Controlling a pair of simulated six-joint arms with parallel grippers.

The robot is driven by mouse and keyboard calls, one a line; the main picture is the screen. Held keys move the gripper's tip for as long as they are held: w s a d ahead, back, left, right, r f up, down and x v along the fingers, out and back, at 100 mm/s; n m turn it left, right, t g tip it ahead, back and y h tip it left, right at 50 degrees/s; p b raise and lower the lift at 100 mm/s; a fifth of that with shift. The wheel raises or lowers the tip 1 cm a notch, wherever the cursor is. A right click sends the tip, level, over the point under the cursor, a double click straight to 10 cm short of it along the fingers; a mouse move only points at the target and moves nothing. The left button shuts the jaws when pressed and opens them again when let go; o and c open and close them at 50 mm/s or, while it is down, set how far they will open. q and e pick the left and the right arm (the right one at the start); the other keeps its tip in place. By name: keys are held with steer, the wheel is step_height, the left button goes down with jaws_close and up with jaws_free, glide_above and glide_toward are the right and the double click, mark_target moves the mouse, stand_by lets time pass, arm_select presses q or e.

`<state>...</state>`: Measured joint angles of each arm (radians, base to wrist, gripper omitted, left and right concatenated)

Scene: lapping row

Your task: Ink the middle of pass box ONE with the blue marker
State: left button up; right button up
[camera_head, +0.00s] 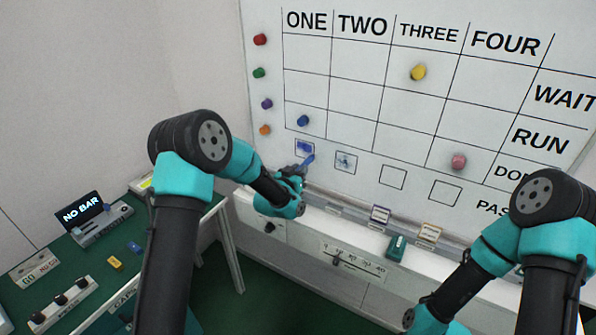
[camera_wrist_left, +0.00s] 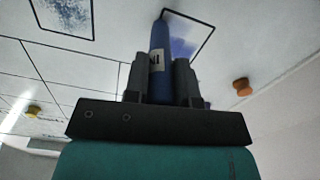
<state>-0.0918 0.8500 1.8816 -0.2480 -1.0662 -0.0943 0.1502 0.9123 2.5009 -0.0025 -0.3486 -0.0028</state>
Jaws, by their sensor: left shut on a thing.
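The pass box ONE (camera_head: 304,147) is the leftmost small square in the row below the grid, with a blue ink patch in it. My left gripper (camera_head: 296,171) is shut on the blue marker (camera_head: 309,159) just below that box. In the left wrist view the blue marker (camera_wrist_left: 158,48) stands between the fingers, beside the blue patch in the box (camera_wrist_left: 184,47). Whether its tip touches the board cannot be told. My right arm is at the lower right; its gripper is not visible.
Pass box TWO (camera_head: 345,162) holds a scribbled mark; two boxes farther right look empty. Magnets sit on the whiteboard (camera_head: 370,105), including an orange one (camera_head: 264,130) left of box ONE. A teal eraser (camera_head: 397,247) lies on the ledge. A green table (camera_head: 150,245) stands at left.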

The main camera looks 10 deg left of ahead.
arm_select(q)
steer(key=shift+w+a, duration=0.1)
stand_by(0.3)
steer(key=shift+w+a, duration=0.25)
steer(key=shift+a, duration=0.6)
steer(key=shift+w+a, duration=0.2)
steer(key=shift+a, duration=0.6)
steer(key=a, duration=0.1)
steer(key=w+a, duration=0.1)
steer(key=a, duration=0.1)
steer(key=shift+w+a, duration=0.15)
steer(key=shift+a, duration=0.05)
steer(key=v, duration=0.6)
stand_by(0.4)
steer(key=shift+v, duration=1.5)
